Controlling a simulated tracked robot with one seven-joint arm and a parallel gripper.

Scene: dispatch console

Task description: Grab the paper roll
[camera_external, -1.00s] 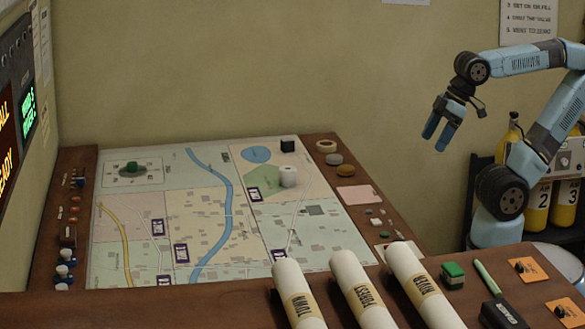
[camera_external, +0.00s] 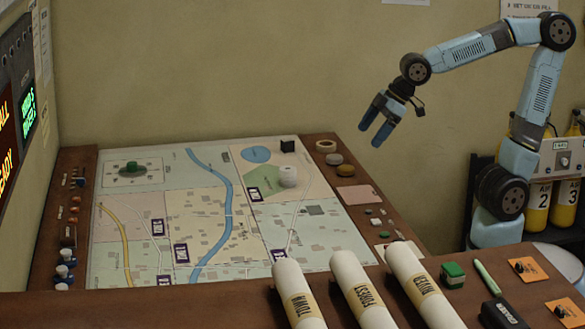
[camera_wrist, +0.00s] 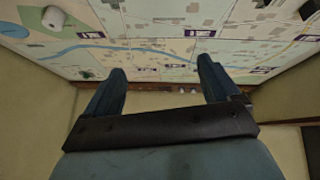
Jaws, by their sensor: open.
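A small white paper roll (camera_external: 288,176) stands upright on the upper right part of the map (camera_external: 215,230), on a green patch. It also shows in the wrist view as a white roll (camera_wrist: 53,18) at the upper left, clear of the fingers. My gripper (camera_external: 371,136) is open and empty in the air to the right of the roll and higher in the external view, its blue fingers pointing down and left. In the wrist view the gripper (camera_wrist: 161,66) has its two fingers wide apart with nothing between them.
A black cube (camera_external: 287,146) stands just behind the roll. A tape ring (camera_external: 326,146) and small items line the wooden right edge. Three long labelled rolled sheets (camera_external: 362,290) lie across the front ledge. A green knob (camera_external: 132,168) sits at the map's far left.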

